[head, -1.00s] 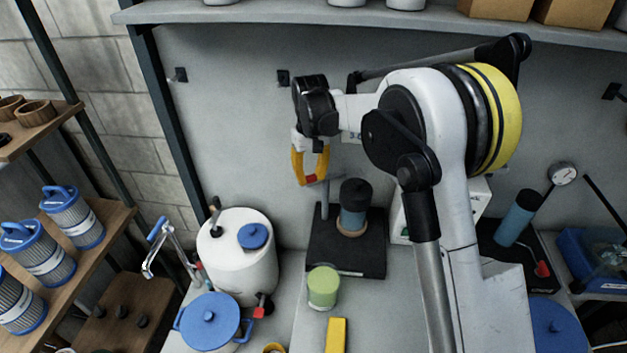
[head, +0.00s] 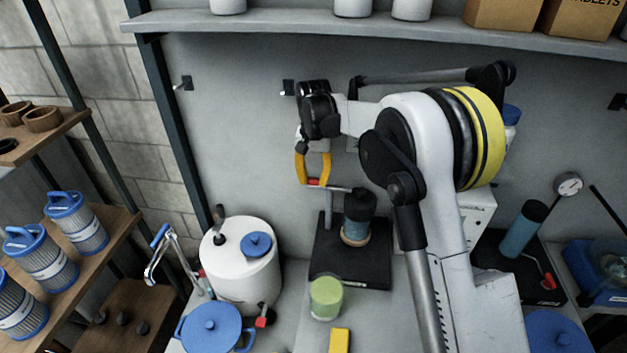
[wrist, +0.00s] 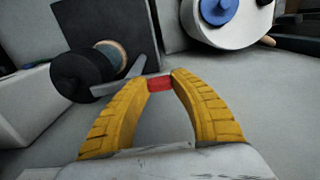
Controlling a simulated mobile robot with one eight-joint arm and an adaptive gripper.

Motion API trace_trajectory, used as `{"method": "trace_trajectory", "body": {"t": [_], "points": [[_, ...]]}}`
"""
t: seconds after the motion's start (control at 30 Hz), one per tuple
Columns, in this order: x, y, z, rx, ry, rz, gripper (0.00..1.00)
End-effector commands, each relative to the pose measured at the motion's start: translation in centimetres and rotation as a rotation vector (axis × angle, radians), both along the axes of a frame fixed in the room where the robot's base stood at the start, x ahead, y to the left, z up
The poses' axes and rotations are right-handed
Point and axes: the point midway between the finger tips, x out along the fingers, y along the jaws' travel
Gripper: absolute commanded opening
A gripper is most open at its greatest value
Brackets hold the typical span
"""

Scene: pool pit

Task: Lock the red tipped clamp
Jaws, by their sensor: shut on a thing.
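The clamp stands on a black base (head: 325,262) with a grey post and a teal cylinder (head: 357,225) with a black top. Its grey lever (head: 338,188) runs roughly level from near the black top to a red tip (wrist: 160,83). My gripper (head: 313,182) has yellow fingers pointing down, shut on the red tip beside the post. In the wrist view, my gripper (wrist: 159,78) has the red tip between its fingertips, and the lever extends left towards the black-topped cylinder. The far side of the clamp is hidden.
A white drum (head: 240,275) with a blue cap stands left of the base. A green jar (head: 325,298) stands in front. A second black stand (head: 515,265) with a teal cylinder and red-tipped handle is at right. A shelf (head: 300,20) spans above.

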Motion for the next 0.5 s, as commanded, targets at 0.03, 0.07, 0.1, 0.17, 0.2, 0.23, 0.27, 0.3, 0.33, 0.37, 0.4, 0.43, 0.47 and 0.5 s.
{"method": "trace_trajectory", "body": {"t": [0.03, 0.07, 0.1, 0.17, 0.2, 0.23, 0.27, 0.3, 0.33, 0.37, 0.4, 0.43, 0.47, 0.5], "points": [[0.03, -0.03, -0.06, 0.0, 0.0, -0.004, 0.0], [0.04, -0.02, -0.05, 0.0, 0.0, -0.005, 0.0], [0.04, -0.03, -0.05, 0.0, 0.0, -0.005, 0.0], [0.04, -0.03, -0.05, 0.0, 0.0, -0.006, 0.0], [0.04, -0.03, -0.05, 0.0, 0.0, -0.006, 0.0], [0.04, -0.03, -0.05, 0.0, 0.0, -0.005, 0.0], [0.03, -0.04, -0.05, 0.0, 0.0, -0.005, 0.0], [0.03, -0.04, -0.05, 0.0, 0.0, -0.005, 0.0], [0.04, -0.04, -0.05, 0.0, 0.0, -0.005, 0.0], [0.04, -0.04, -0.05, 0.0, 0.0, -0.005, 0.0], [0.04, -0.04, -0.05, 0.0, 0.0, -0.005, 0.38], [0.04, -0.04, -0.05, 0.0, 0.0, -0.005, 0.47], [0.04, -0.04, -0.04, 0.0, 0.0, -0.005, 0.52], [0.04, -0.04, -0.04, 0.0, 0.0, -0.004, 0.52]]}}
